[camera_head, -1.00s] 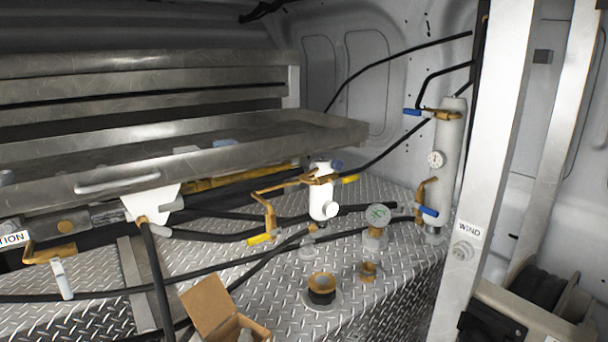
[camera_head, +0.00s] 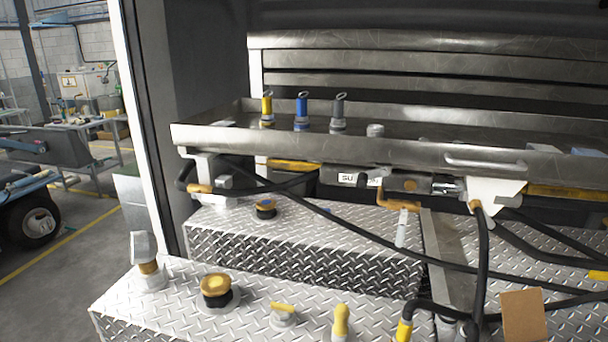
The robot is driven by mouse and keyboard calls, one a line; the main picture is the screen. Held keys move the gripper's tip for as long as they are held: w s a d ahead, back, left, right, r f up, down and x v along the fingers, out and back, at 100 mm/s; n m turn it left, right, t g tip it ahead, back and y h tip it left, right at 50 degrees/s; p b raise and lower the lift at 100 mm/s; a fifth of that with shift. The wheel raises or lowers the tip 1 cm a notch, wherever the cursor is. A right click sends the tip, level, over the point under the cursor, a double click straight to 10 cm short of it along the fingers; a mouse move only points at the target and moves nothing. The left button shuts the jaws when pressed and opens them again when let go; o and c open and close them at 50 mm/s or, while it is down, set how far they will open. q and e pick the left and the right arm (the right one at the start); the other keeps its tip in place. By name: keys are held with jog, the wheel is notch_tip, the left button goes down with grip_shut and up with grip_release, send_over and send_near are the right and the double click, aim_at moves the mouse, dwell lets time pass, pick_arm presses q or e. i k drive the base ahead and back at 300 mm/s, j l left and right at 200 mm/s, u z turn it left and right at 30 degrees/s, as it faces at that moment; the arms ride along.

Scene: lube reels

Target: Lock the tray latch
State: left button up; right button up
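The metal tray (camera_head: 400,148) spans the middle and right of the head view, above the diamond-plate boxes. A bar handle (camera_head: 485,163) is on its front face at the right. Below the handle is a white bracket (camera_head: 493,190) with a black hose at it. I cannot tell which part is the tray latch, or whether it is locked. Neither of my grippers shows in the head view.
Yellow, blue and grey nozzles (camera_head: 302,110) stand in the tray. Diamond-plate boxes (camera_head: 300,240) carry caps and fittings below. Black hoses (camera_head: 360,238) cross the front. A cardboard box (camera_head: 524,316) is at lower right. Open workshop floor (camera_head: 65,270) lies left.

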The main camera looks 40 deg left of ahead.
aim_at(360, 179)
jog(key=k+j+u, duration=0.25)
jog(key=j, duration=0.35)
jog(key=j+u, duration=0.2)
jog(key=j, duration=0.4)
